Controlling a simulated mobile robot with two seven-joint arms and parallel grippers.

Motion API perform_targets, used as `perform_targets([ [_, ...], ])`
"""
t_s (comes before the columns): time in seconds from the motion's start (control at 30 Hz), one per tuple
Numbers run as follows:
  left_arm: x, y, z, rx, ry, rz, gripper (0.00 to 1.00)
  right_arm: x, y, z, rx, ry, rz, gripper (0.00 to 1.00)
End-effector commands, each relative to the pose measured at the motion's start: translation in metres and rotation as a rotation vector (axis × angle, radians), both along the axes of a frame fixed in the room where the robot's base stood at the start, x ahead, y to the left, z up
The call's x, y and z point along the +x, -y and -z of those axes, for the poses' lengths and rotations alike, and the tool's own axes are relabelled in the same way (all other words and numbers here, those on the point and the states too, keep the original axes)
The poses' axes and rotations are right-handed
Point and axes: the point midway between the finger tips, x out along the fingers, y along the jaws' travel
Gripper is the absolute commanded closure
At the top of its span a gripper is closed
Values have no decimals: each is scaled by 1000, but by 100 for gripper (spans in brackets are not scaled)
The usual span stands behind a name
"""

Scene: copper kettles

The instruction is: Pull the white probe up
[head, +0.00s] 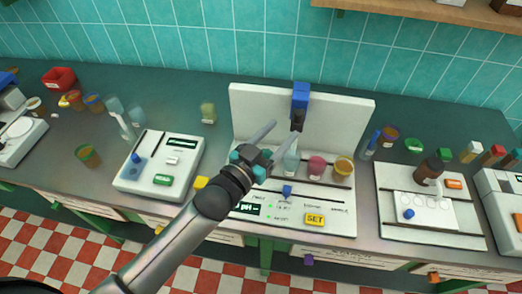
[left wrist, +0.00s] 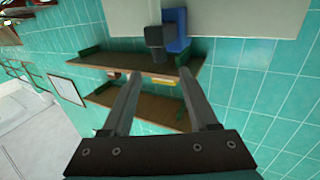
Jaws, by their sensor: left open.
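In the head view, a blue clamp (head: 300,94) sits on the white upright panel of the pH station (head: 255,110), with a dark holder (head: 297,118) below it. A pale, clear vessel (head: 291,162) stands under the holder. I cannot make out a white probe clearly; my gripper partly covers this spot. My left gripper (head: 286,131) is open and empty in front of the holder. In the left wrist view, the dark holder (left wrist: 155,38) and the blue clamp (left wrist: 176,28) lie beyond the two spread fingertips (left wrist: 159,74). My right gripper is not in view.
A pink cup (head: 317,167) and an amber cup (head: 343,166) stand right of the clear vessel. A yellow SET button (head: 315,219) is on the station's front. A white device (head: 160,165) is left, a tray with a brown bottle (head: 428,168) right. Wall shelves (head: 430,10) hang above.

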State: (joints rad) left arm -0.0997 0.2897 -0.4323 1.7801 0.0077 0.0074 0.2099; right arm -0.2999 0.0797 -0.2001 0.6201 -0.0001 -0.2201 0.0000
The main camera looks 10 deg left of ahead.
Motion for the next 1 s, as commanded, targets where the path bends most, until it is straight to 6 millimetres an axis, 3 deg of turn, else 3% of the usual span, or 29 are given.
perform_targets([
  [0.2, -34, -17, 1, 0, -2, 1, 40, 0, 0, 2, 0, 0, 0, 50],
  [0.4, -53, -27, 1, -1, 0, 0, 40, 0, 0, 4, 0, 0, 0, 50],
  [1.0, -60, -30, 0, 0, 1, 0, 40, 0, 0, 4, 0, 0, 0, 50],
])
